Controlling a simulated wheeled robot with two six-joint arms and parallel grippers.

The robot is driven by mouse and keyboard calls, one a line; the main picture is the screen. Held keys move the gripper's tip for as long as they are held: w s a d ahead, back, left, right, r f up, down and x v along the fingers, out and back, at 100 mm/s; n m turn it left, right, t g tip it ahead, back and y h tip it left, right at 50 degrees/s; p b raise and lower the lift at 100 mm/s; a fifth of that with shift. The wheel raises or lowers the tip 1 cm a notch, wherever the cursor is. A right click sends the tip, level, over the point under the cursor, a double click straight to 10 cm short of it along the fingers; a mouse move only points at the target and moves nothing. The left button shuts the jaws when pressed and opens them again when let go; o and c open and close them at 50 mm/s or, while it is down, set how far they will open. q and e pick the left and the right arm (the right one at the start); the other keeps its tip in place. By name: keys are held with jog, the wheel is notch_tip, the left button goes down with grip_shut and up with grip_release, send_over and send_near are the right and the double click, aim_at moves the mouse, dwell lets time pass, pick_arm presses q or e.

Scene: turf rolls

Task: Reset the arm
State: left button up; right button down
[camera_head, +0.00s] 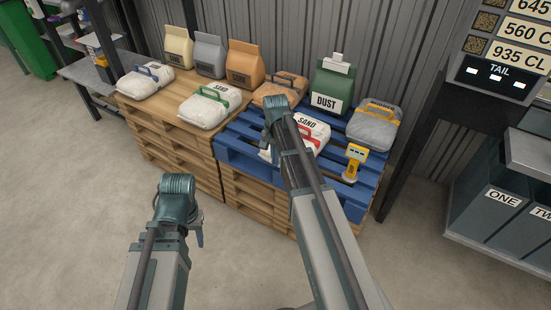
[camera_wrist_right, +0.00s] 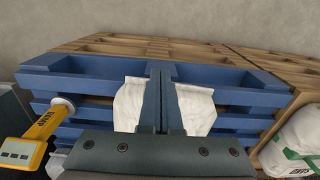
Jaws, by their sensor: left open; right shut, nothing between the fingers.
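My right arm reaches up over the blue pallet (camera_head: 230,157) in the head view. My right gripper (camera_wrist_right: 161,76) is shut and empty in the right wrist view, with its two fingers together over the blue pallet. A white sand bag with a red band (camera_head: 310,133) lies on this pallet, partly hidden by my right arm; white bag material (camera_wrist_right: 197,108) shows on both sides of the fingers. I cannot tell whether the fingers touch it. My left gripper (camera_head: 199,237) is low over the bare floor, mostly hidden behind its wrist, open and apart from the pallets.
A yellow handheld tool (camera_head: 353,162) stands at the blue pallet's front right. A green dust bag (camera_head: 331,88) and a grey bag (camera_head: 376,123) are behind. Several bags sit on the wooden pallet (camera_head: 165,125). Bins (camera_head: 500,205) stand right. The floor at left is clear.

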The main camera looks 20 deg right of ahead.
dwell(0.4)
jog(key=s+a+r+n+p, duration=0.7)
jog(key=s+a+r+p, duration=0.3)
jog(key=r+p, duration=0.2)
jog(key=s+a+r+n+h+p, duration=0.1)
jog(key=s+a+r+n+p, duration=0.6)
jog(key=s+a+r+p, duration=0.3)
jog(key=shift+a+r+p, duration=0.3)
jog(key=shift+r+p, duration=0.55)
jog(key=shift+r, duration=0.1)
